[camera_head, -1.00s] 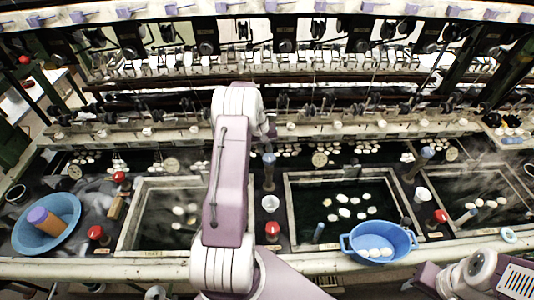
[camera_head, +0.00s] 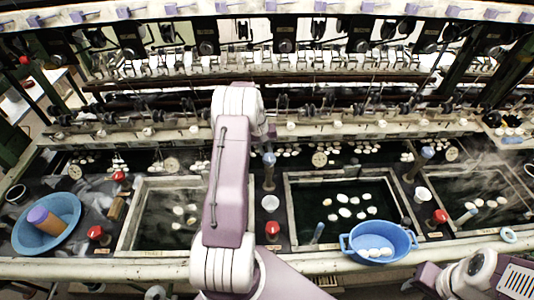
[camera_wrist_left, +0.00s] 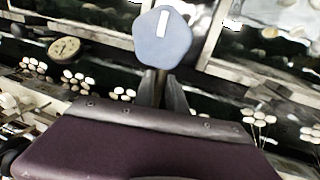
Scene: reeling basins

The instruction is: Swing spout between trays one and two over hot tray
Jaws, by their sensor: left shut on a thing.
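The spout with the blue-grey knob (camera_head: 269,159) stands on a dark post between the left tray (camera_head: 126,228) and the middle tray (camera_head: 289,215). In the left wrist view the knob (camera_wrist_left: 163,38) is a faceted blue-grey cap with a white bar, with a dark stem below it. My left gripper (camera_wrist_left: 161,88) is shut around that stem, just under the knob. In the head view my left arm covers the right part of the left tray and its fingers are hard to make out. My right arm shows at the lower right, but its gripper is out of frame.
A similar spout (camera_head: 426,153) stands between the middle tray and the steaming right tray (camera_head: 522,186). A white cup (camera_head: 270,203) and red knob (camera_head: 272,229) are near the left arm. A blue basin (camera_head: 401,242) sits at the front; a blue bowl (camera_head: 68,207) stands left.

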